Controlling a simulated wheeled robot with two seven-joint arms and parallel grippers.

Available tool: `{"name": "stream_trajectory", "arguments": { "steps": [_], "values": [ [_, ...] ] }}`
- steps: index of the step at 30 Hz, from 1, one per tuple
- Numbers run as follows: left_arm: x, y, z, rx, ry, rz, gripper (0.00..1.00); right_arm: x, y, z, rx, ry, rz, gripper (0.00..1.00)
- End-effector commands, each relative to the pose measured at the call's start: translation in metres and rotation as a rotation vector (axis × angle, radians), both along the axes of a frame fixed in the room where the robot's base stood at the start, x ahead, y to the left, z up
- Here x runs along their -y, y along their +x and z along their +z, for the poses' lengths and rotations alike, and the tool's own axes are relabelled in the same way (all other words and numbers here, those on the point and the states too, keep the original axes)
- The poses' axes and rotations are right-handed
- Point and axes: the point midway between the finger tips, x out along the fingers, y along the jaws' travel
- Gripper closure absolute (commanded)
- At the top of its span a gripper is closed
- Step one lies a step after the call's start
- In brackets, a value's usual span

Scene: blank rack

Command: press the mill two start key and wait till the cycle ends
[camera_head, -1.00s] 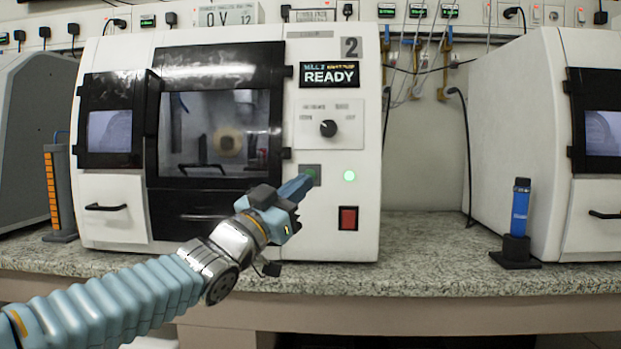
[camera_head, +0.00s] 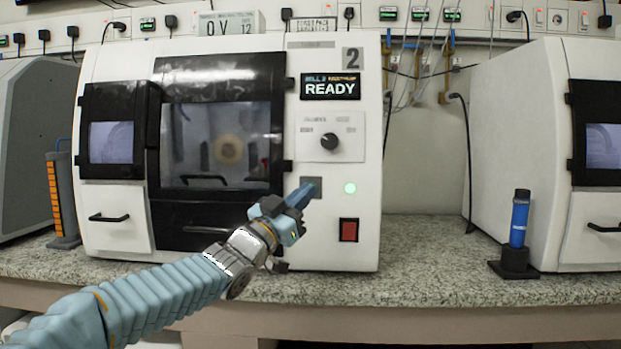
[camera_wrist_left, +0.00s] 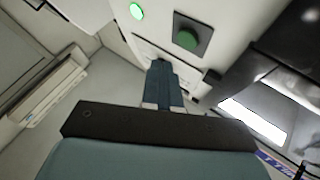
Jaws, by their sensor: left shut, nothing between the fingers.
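Mill two (camera_head: 345,255) is a white machine marked "2", and its display (camera_head: 330,86) reads READY. Its green start key (camera_wrist_left: 187,39) sits on a dark square plate (camera_wrist_left: 194,30) in the left wrist view. In the head view the plate (camera_head: 314,183) shows, but the green key is hidden behind my fingers. My left gripper (camera_head: 305,190) is shut and empty, its tips close to the plate. In the left wrist view the closed fingertips (camera_wrist_left: 160,68) point toward the panel, a little below and left of the key, with the key uncovered. My right gripper is not in view.
A lit green lamp (camera_head: 350,188) is right of the key, with a red switch (camera_head: 348,230) below and a dark knob (camera_head: 329,141) above. A blue cylinder (camera_head: 519,222) stands in a black holder on the counter (camera_head: 430,250). Another white machine (camera_head: 540,130) stands at right.

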Motion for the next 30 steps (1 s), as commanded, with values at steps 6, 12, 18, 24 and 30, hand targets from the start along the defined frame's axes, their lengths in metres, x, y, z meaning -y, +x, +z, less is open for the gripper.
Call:
{"name": "stream_trajectory", "arguments": {
  "steps": [6,12,18,24,30],
  "values": [
    [0.0,0.017,0.0,-0.001,0.0,-0.001,1.0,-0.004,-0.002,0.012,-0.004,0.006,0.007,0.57],
    [0.0,0.021,-0.001,0.0,0.0,-0.001,1.0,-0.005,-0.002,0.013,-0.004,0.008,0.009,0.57],
    [0.0,0.021,-0.002,0.0,0.0,-0.001,1.0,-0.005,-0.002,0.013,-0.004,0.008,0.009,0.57],
    [0.0,0.021,-0.001,0.0,0.0,-0.001,1.0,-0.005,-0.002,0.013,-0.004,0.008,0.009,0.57],
    [0.0,0.021,-0.001,0.0,0.0,-0.001,1.0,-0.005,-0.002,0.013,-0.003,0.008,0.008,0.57]
  ]
}}
